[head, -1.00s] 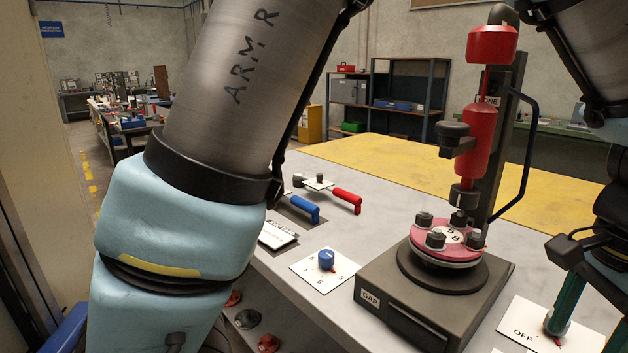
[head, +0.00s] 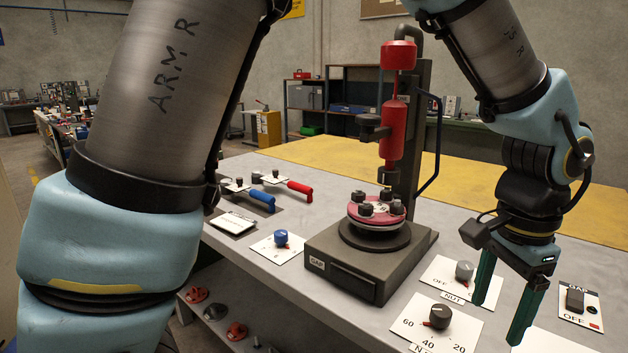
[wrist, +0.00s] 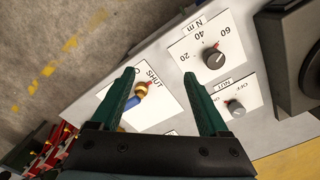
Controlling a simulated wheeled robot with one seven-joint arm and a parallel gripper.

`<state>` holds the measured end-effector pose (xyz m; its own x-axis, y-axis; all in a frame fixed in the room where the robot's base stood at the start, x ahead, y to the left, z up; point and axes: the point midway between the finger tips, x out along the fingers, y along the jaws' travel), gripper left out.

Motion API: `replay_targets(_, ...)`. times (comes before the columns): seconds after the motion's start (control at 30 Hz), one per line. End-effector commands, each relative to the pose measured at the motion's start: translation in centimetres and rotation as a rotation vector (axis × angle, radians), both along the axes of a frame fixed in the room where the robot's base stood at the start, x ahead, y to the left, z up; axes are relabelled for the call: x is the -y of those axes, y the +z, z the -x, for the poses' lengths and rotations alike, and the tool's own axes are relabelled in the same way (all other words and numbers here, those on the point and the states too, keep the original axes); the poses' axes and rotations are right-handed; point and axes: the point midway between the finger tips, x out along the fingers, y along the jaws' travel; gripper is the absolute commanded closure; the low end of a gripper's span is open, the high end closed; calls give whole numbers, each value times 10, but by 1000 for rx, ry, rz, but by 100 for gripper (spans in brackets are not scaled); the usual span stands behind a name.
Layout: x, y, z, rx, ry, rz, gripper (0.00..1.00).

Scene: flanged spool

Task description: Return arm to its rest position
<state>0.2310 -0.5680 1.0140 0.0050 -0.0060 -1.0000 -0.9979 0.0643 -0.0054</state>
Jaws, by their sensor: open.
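My gripper (head: 497,322) is open and empty in the head view, its two green fingers pointing down over the right part of the bench. In the wrist view my gripper (wrist: 160,76) also shows open. A valve with a brass body and blue handle (wrist: 139,92) lies between the fingers in that picture, on a plate marked SHUT; the fingers do not hold it. The red-pink flanged spool (head: 366,220) with several dark nuts sits on the dark round base of the stand (head: 345,270), apart from my gripper and left of it.
A red press (head: 393,125) stands over the spool. Dial panels for torque (head: 437,318) and NUT (head: 465,271) lie near my gripper, with a GAP switch panel (head: 576,300) to its right. Blue and red handled tools (head: 262,198) lie at the left. The yellow mat (head: 330,160) is clear.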

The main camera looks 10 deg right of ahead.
Motion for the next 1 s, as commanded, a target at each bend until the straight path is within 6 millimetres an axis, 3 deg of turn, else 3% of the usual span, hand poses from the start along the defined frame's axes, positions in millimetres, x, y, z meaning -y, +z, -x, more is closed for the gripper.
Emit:
replay_targets(0.27, -34, -3, -65, 7, 189, 12, 22)
replay_targets(0.47, -84, -7, -128, 16, 409, 25, 22)
replay_targets(0.57, -129, -10, -167, 23, 578, 37, 22)
replay_targets(0.7, -210, -15, -213, 38, 859, 58, 22)
replay_targets(0.83, -287, -19, -234, 55, 1117, 81, 22)
replay_targets(1.0, -364, -24, -235, 76, 1383, 105, 22)
